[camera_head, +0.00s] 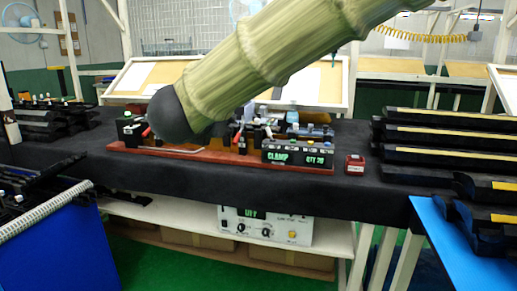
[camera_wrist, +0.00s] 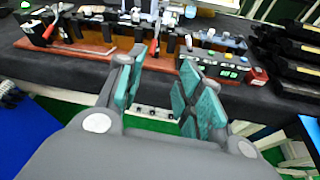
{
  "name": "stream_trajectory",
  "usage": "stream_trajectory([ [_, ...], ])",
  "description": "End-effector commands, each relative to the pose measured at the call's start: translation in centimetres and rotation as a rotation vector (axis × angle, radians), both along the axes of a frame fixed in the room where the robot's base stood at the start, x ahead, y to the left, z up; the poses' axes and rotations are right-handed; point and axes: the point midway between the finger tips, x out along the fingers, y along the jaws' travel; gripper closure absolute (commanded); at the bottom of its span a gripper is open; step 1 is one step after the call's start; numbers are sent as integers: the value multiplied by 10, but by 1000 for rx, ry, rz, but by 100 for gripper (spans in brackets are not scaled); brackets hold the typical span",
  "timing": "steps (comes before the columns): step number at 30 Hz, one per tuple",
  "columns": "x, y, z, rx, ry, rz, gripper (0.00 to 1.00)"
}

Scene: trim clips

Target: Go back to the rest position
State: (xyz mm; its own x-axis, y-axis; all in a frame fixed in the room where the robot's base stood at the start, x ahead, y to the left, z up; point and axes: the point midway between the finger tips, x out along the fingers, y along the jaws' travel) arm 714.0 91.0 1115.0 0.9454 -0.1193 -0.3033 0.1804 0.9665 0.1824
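My gripper (camera_wrist: 160,85) is open in the wrist view, with its two teal-padded fingers apart and nothing between them. It is above and in front of the clamp fixture, apart from it. In the head view my arm crosses the upper middle and its dark end covers part of the fixture; the fingers do not show there. The fixture has a red-brown base (camera_head: 215,155) on the black table, and that base also shows in the wrist view (camera_wrist: 85,46). Its display box (camera_head: 297,156) reads "CLAMP" and "QTY 20".
A small red device (camera_head: 355,164) sits right of the fixture. Stacked black trim parts (camera_head: 440,133) fill the table's right side, and more (camera_head: 40,120) lie at the left. A white control unit (camera_head: 265,227) stands on the shelf below.

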Motion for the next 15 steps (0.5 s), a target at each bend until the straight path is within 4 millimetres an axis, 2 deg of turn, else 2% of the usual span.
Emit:
stream_trajectory([
  [2, 0, 0, 0, 0, 0, 0, 64],
  [5, 8, -6, -13, -59, 20, 19, 64],
  [15, 30, -26, -68, -296, 93, 108, 64],
])
